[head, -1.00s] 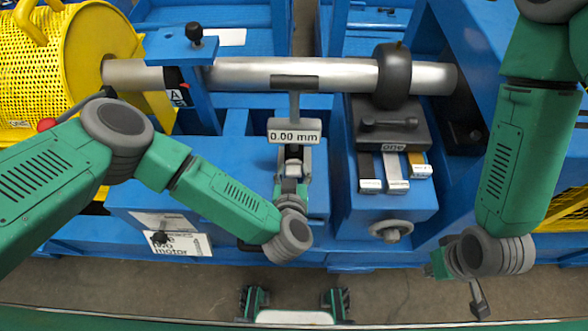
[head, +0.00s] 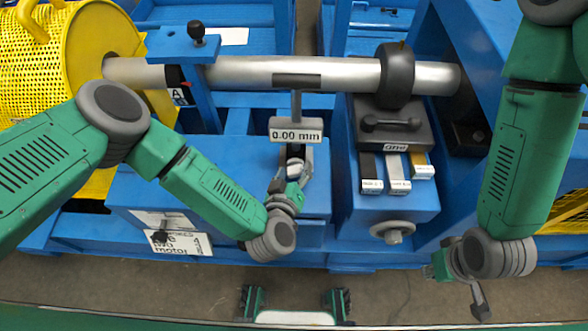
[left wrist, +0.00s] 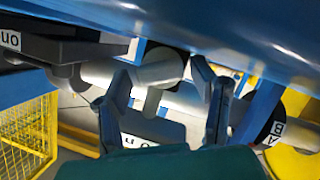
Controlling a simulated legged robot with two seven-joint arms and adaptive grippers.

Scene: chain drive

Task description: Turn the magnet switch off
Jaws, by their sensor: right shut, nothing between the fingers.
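A grey gauge with a white "0.00 mm" display (head: 296,136) stands on a stem against the steel shaft (head: 240,72), where a dark pad (head: 297,80) meets the shaft. I cannot make out a separate magnet switch on it. My left gripper (head: 294,168) is just below the display, its fingers hard to see there. In the left wrist view its two fingers (left wrist: 165,108) are spread apart, with a grey labelled block (left wrist: 152,130) showing between them, apparently untouched. My right gripper (head: 462,285) is shut and empty, low at the right and partly hidden by its wrist.
A dark block (head: 395,125) with a lever stands at the right, with three labelled tabs and a handwheel (head: 392,231) below. A black collar (head: 396,75) rings the shaft. A yellow mesh guard (head: 60,60) is at the left. A blue clamp (head: 182,45) crosses the shaft.

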